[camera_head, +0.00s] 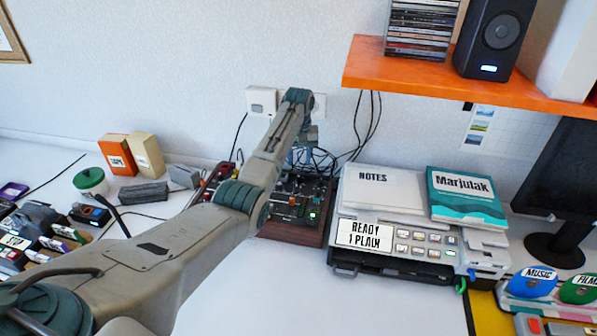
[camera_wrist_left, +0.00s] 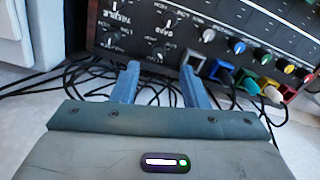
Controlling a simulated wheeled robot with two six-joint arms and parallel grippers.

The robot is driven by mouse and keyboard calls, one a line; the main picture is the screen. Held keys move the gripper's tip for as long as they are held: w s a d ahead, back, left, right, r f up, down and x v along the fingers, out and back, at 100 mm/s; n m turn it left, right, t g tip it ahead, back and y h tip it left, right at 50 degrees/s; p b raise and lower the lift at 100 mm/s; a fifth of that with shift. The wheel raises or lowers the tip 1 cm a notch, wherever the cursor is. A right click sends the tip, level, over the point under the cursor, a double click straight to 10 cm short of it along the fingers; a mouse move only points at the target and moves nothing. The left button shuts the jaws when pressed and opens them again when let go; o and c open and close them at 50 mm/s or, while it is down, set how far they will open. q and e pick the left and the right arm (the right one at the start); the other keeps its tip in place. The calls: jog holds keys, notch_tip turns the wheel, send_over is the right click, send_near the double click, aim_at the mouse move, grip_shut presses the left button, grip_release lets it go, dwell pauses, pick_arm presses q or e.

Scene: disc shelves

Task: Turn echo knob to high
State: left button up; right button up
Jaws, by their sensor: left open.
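The black audio unit with knobs (camera_head: 306,208) stands on the table in the middle of the head view, partly hidden by my left arm. I cannot read an echo label. My left gripper (camera_wrist_left: 160,86) is open and empty, its two blue-grey fingers pointing at the panel below the bass knob in the picture. I cannot tell whether they touch it. In the head view the fingers are mostly hidden behind the wrist. My right gripper is not seen.
Colored plugs and cables (camera_wrist_left: 250,85) lie along the unit's edge in the wrist view. A printer (camera_head: 405,245) with a Marjulak book (camera_head: 465,198) stands to the right. An orange shelf (camera_head: 430,83) hangs above. The white table front is clear.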

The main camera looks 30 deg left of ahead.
aim_at(300, 177)
pick_arm(q)
notch_tip(300, 177, down, 4)
jog(key=shift+w+r, duration=0.1)
jog(key=shift+w, duration=0.05)
notch_tip(300, 177, down, 2)
jog(key=shift+f, duration=0.5)
grip_shut()
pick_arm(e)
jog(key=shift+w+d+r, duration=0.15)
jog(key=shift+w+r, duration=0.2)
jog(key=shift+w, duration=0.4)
